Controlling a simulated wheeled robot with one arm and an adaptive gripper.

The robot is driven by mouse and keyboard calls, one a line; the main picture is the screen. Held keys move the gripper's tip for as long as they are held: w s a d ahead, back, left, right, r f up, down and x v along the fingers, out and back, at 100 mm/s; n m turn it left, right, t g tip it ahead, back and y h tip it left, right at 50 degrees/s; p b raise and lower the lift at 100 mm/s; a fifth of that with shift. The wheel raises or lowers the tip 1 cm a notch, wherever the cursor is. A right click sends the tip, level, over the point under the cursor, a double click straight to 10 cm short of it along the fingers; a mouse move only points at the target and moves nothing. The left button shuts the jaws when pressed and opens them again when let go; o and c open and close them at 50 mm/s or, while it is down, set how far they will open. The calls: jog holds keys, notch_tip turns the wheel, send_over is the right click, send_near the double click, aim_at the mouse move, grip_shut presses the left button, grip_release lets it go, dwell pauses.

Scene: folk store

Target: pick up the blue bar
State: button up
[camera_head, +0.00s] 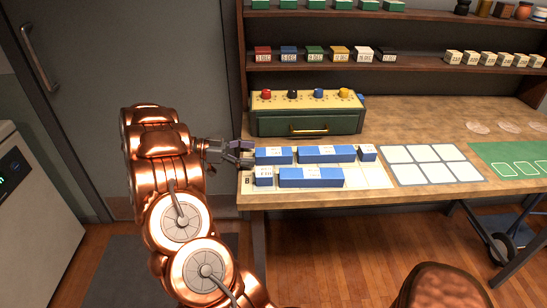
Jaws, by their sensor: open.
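Several blue bars lie on a pale sheet at the left front of the wooden table. In the back row are a short bar (274,156), a long bar (326,154) and a small block (367,153). In the front row are a small block (263,176) and a long bar (312,178). Which one is the task's bar I cannot tell. My gripper (243,154) is open and empty at the table's left edge. It is just left of the back row's short bar, and I cannot tell whether they touch.
A green box with coloured knobs (308,120) stands behind the bars. A white grid sheet (431,165) and a green mat (510,160) lie to the right. Shelves (400,65) with small labelled blocks rise behind the table (405,118). A brown stool (440,290) stands in front.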

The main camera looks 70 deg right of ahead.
aim_at(269, 151)
jog(key=shift+p+x, duration=0.7)
jog(key=shift+x, duration=3.2)
jog(key=shift+w+d+f, duration=0.1)
jog(key=shift+d+f, duration=0.05)
jog(key=shift+d, duration=0.05)
jog(key=c, duration=1.2)
jog(key=shift+r, duration=0.55)
jog(key=shift+w+a+r, duration=0.15)
jog(key=shift+w, duration=0.25)
jog(key=p+v, duration=0.1)
jog(key=v, duration=0.4)
jog(key=f+p+v, duration=0.1)
jog(key=p+v, duration=0.1)
jog(key=v, duration=0.4)
jog(key=f+p+v, duration=0.1)
jog(key=v, duration=0.5)
jog(key=shift+w+a+f, duration=0.15)
jog(key=shift+w+f, duration=0.05)
